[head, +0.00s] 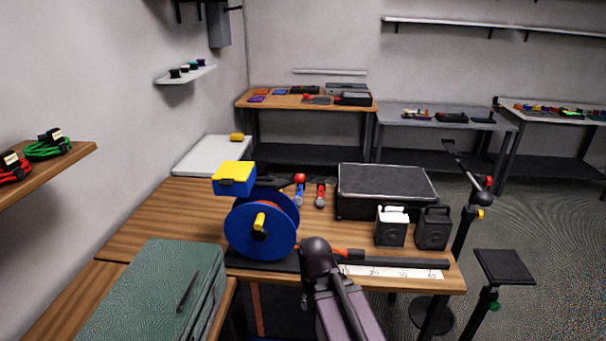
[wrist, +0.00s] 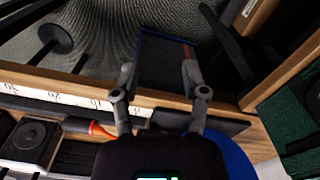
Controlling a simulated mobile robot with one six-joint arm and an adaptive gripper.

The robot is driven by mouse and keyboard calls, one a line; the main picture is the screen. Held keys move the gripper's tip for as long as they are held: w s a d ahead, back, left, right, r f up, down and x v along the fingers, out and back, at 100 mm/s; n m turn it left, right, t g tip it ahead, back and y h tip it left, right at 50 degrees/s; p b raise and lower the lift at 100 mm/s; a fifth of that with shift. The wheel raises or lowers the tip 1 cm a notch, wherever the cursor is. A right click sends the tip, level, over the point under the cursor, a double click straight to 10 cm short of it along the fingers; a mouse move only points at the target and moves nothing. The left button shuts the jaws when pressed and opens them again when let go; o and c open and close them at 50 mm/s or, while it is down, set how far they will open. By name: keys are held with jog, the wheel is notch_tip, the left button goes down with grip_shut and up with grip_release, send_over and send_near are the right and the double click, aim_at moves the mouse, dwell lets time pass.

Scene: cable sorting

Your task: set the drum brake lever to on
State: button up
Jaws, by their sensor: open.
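The cable drum (head: 262,228) is a blue reel with a yellow hub, standing on the wooden bench at its left front. A lever with a red ball knob (head: 300,178) shows behind and right of the reel, its dark arm reaching toward the yellow-topped blue box (head: 234,175). I cannot tell which setting it is in. In the wrist view, my gripper (wrist: 157,78) is open and empty, its fingers apart over the bench's front edge. Part of the blue reel (wrist: 228,153) shows at lower right there. In the head view my arm hides the gripper.
A white measuring strip (head: 395,272) runs along the bench (head: 458,280) front. A green case (head: 150,290) lies at front left. A stand with a square top (head: 504,267) is at right.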

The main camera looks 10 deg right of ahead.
jog(key=shift+w+d, duration=0.1)
jog(key=shift+d, duration=0.35)
jog(key=shift+o, duration=0.2)
jog(key=shift+o, duration=1.3)
jog(key=shift+d+r, duration=0.1)
notch_tip(320, 180, up, 35)
jog(key=m+t+p, duration=0.1)
jog(key=m+p, duration=1.3)
jog(key=p, duration=2.1)
send_over(300, 178)
jog(key=shift+d+r, duration=0.2)
jog(key=shift+d, duration=0.2)
jog(key=shift+f, duration=0.25)
jog(key=f+b, duration=0.4)
jog(key=w+f+b, duration=0.1)
jog(key=f+b, duration=0.8)
jog(key=shift+w+a+f, duration=0.15)
jog(key=shift+a, duration=0.1)
